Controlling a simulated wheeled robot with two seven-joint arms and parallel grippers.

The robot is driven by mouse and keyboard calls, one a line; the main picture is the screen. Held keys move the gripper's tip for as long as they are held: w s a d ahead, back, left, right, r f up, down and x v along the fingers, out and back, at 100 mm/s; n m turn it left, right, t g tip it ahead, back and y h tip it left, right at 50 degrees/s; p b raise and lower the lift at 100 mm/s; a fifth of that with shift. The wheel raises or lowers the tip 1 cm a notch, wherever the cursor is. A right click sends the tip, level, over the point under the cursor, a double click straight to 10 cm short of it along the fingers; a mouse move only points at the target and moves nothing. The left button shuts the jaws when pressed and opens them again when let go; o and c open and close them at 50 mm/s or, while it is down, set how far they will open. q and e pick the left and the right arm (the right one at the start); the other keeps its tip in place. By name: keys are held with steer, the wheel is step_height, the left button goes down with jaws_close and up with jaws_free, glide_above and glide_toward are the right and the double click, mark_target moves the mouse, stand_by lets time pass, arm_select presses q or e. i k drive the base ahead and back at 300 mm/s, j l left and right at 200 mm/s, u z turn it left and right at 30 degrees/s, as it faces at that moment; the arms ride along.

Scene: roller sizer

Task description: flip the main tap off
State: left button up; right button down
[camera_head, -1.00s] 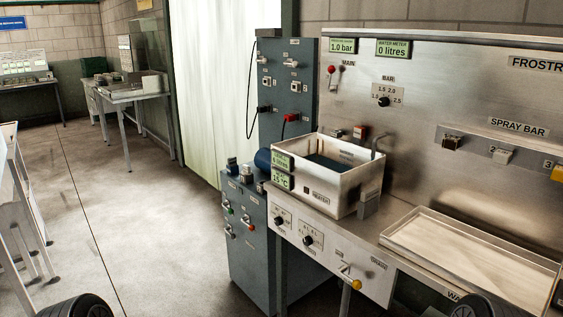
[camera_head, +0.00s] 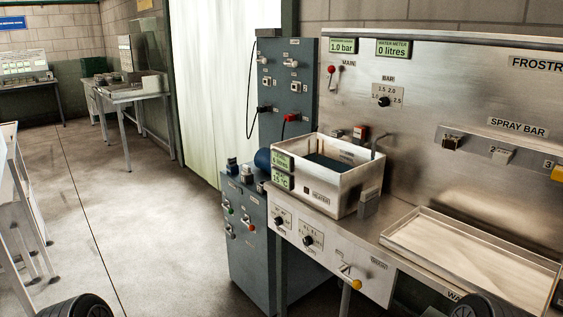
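The main tap (camera_head: 332,71) is a small lever with a red knob on the steel back panel, beside the label MAIN (camera_head: 348,64). The red knob stands at the top of the lever. A green pressure display (camera_head: 342,46) above it reads 1.0 bar, and a water meter display (camera_head: 394,48) reads 0 litres. Dark rounded parts of my own arms show at the bottom left and bottom right edges. Neither gripper's fingers are in view.
A dark grey cabinet (camera_head: 287,85) with switches is left of the panel. A shallow tray (camera_head: 470,255) lies at the right. The floor (camera_head: 140,220) at the left is clear.

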mark_target(332, 69)
steer(key=i+j, duration=0.3)
steer(key=i, duration=0.15)
steer(key=i+j, duration=0.3)
steer(key=i, duration=0.15)
steer(key=i+j+u, duration=0.1)
steer(key=i+j, duration=0.2)
steer(key=i, duration=0.15)
steer(key=i+j, duration=0.3)
steer(key=i, duration=0.15)
steer(key=i+j, duration=0.25)
steer(key=i, duration=0.2)
steer(key=u, duration=0.05)
